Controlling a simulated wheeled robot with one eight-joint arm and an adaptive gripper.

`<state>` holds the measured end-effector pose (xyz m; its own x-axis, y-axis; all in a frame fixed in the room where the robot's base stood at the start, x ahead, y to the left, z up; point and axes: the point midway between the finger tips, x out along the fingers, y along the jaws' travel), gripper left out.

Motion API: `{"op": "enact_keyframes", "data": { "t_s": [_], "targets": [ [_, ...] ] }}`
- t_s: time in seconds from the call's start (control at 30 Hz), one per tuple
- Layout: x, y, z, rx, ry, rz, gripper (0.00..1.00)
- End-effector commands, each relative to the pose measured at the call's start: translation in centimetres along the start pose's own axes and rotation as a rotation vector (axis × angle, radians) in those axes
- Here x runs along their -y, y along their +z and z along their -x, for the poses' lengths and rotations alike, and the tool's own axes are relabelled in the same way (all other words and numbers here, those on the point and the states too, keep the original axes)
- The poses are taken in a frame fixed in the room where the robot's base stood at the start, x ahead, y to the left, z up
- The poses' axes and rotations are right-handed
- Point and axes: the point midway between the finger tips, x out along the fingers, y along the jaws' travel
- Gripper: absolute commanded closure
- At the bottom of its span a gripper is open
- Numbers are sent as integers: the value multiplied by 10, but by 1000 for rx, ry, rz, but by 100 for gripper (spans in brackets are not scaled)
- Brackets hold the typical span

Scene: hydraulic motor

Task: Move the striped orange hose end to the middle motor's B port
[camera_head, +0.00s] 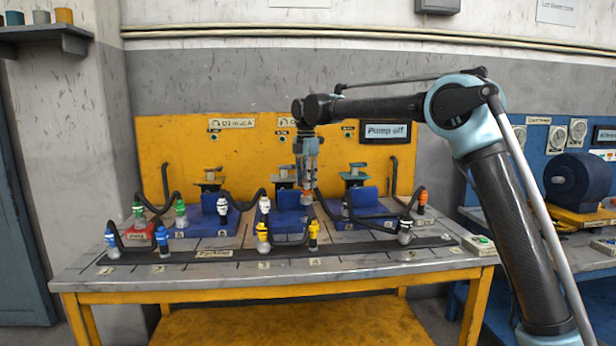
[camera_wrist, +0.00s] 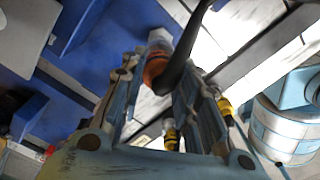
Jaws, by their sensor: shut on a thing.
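My gripper (camera_head: 307,172) is shut on an orange hose end (camera_head: 307,188), held over the right part of the middle motor (camera_head: 286,218), a blue block. In the wrist view the orange hose end (camera_wrist: 156,68) sits between the fingers of my gripper (camera_wrist: 157,85), with its black hose running up and out of frame. I cannot make out its stripes clearly. Blue motor surfaces (camera_wrist: 105,50) lie behind it. The B port is not clear to see, so I cannot tell whether the hose end touches it. Another orange hose end (camera_head: 422,198) stands at the right.
Two yellow hose ends (camera_head: 263,236) (camera_head: 313,236) stand in front of the middle motor. White-collared ends (camera_head: 264,206) stand at its left. Blue motors flank it at left (camera_head: 205,226) and right (camera_head: 368,208). A yellow panel (camera_head: 180,150) rises behind.

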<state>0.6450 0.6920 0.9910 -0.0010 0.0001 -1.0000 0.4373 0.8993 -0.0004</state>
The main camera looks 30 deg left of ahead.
Motion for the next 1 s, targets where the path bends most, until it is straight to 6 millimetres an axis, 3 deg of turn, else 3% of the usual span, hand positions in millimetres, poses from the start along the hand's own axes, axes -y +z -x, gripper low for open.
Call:
{"op": "enact_keyframes", "data": {
  "t_s": [0.43, 1.0],
  "targets": [
    [0, 0, -34, 0, 0, 0, 100],
    [0, 0, -37, 0, 0, 0, 100]
  ]
}}
